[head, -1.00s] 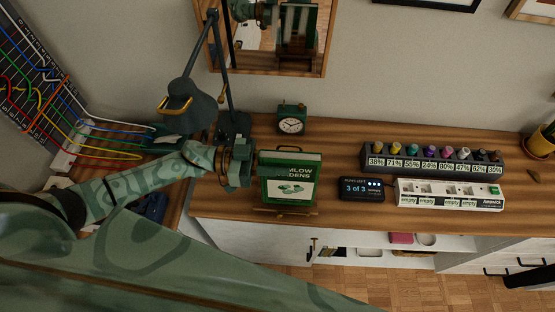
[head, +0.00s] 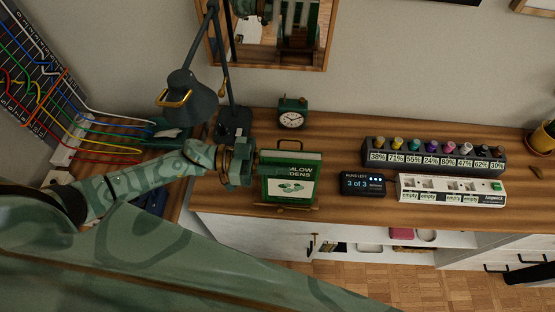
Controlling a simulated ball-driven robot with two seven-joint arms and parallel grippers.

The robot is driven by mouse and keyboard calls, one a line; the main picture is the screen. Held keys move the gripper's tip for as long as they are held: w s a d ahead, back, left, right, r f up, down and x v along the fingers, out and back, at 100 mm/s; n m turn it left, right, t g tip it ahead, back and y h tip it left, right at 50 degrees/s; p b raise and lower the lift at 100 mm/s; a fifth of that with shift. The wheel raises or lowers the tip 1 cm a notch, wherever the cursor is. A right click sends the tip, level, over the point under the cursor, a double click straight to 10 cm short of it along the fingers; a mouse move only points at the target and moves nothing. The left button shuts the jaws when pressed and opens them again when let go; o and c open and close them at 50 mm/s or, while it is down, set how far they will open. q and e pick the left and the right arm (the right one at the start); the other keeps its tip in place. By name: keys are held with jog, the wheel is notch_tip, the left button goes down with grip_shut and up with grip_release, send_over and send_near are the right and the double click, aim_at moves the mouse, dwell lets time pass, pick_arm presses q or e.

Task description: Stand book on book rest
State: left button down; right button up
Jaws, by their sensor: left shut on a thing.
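The green book (head: 290,187) stands upright, leaning back a little, near the front edge of the desk, its cover with white lettering and a pale picture facing me. The wooden book rest (head: 287,207) shows as a thin ledge under and in front of its lower edge; the rest of it is hidden behind the book. My left gripper (head: 262,160) comes in from the left and is shut on the book at its upper left; part of the title is covered by the finger. I cannot see whether the book bears fully on the ledge. My right gripper is not in view.
A desk lamp (head: 190,95) stands behind my left arm. A small green clock (head: 292,113) stands behind the book. To the right are a dark display (head: 362,184), a white power strip (head: 450,190) and a rack of several capped bottles (head: 433,155). Bare desk lies between clock and rack.

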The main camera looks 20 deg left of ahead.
pick_arm(q)
jog(key=shift+r, duration=0.1)
jog(key=c, duration=1.1)
grip_release()
jog(key=b+v, duration=0.2)
jog(key=v, duration=1.4)
jog(key=shift+a, duration=0.15)
